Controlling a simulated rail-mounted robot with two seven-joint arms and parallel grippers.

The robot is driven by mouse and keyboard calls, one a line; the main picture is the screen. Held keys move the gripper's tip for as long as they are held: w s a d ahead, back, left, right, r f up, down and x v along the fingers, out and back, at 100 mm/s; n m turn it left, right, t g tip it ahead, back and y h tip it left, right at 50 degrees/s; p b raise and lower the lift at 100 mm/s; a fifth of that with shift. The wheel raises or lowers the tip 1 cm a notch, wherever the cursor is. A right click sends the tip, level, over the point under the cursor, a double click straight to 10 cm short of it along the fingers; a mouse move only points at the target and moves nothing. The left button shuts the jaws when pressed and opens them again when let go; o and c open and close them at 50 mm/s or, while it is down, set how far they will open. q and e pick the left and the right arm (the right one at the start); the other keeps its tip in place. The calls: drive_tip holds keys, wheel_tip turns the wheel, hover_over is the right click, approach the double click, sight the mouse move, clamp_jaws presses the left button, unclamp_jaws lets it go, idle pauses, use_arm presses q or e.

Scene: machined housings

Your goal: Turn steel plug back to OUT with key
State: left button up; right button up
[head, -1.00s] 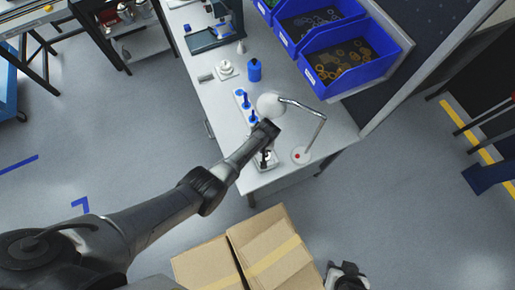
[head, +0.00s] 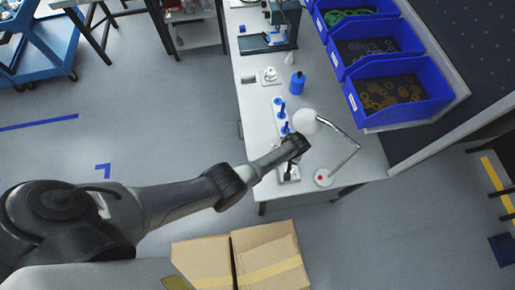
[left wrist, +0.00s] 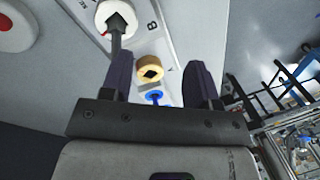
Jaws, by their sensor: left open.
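In the left wrist view a pale housing plate (left wrist: 141,43) marked B carries a round, steel-looking plug (left wrist: 103,17). A dark key (left wrist: 117,30) sits at this plug, its shank running down towards my left finger. A brass plug (left wrist: 150,63) with a dark square socket lies lower on the plate, with a blue part (left wrist: 155,97) below it. My left gripper (left wrist: 160,62) is open, its fingers either side of the brass plug in the picture; I cannot tell whether one touches the key. In the head view my left gripper (head: 289,169) is over the housing (head: 294,175), hiding much of it.
A lamp (head: 306,121) with a bent arm and round base (head: 323,178) stands close right of my gripper. A blue bottle (head: 298,83), a strip with blue pegs (head: 278,103) and blue bins (head: 400,92) are farther back. Cardboard boxes (head: 268,262) stand in front of the bench.

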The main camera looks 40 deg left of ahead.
use_arm(q)
drive_tip(key=shift+w+a+r, duration=0.15)
drive_tip(key=shift+w+a, duration=0.1)
